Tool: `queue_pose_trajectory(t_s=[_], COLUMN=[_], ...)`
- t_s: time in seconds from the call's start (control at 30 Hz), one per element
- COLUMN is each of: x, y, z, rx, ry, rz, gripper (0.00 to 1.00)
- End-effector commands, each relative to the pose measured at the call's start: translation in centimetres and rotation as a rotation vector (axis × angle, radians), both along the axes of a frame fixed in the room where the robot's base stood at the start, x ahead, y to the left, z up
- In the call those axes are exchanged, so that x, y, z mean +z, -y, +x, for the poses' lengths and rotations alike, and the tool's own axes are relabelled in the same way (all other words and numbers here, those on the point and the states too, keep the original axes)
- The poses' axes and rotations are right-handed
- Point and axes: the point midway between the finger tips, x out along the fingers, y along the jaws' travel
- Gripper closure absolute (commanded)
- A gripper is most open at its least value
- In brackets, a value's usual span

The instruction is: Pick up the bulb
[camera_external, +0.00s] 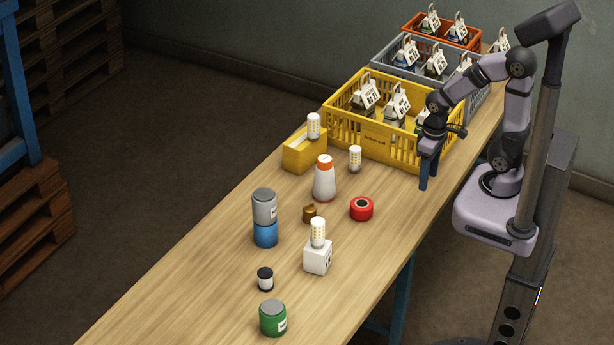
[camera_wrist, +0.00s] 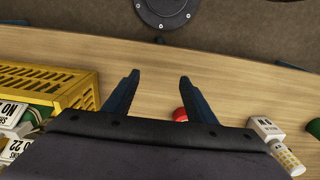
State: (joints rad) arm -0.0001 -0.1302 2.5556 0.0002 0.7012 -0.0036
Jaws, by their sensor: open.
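Three white corn-style bulbs show in the external view. One bulb (camera_external: 313,126) stands on a yellow box (camera_external: 298,154), one bulb (camera_external: 355,159) stands on the bare table, and one bulb (camera_external: 318,232) stands on a white cube (camera_external: 318,259). My gripper (camera_external: 428,178) points down over the table's right side by the yellow crate, right of the bulbs.
A yellow crate (camera_external: 345,133) with tagged sacks is beside my gripper; grey and orange crates stand behind. An orange-capped bottle (camera_external: 324,180), red roll (camera_external: 361,208), brown piece (camera_external: 309,214), stacked grey and blue cans (camera_external: 265,220), black spool (camera_external: 265,279) and green can (camera_external: 273,319) stand around.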

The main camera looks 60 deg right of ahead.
Motion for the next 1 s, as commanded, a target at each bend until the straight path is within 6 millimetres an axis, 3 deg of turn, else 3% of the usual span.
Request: queue_pose_trajectory(t_s=[0.17,0.27,0.4,0.6,0.8,1.0], x=[-1.9,-3.3,-4.8,-4.8,-3.6,-1.8], y=[-0.3,-0.4,-0.4,0.1,1.3,2.4], z=[4.2,8.7,16.4,26.2,32.9,36.6], rx=[-0.004,-0.009,-0.024,-0.050,-0.080,-0.106], ry=[0.118,0.245,0.479,0.820,1.124,1.379], rz=[0.008,0.015,0.018,0.004,-0.032,-0.078], gripper=[0.49,0.49,0.49,0.49,0.49,0.49])
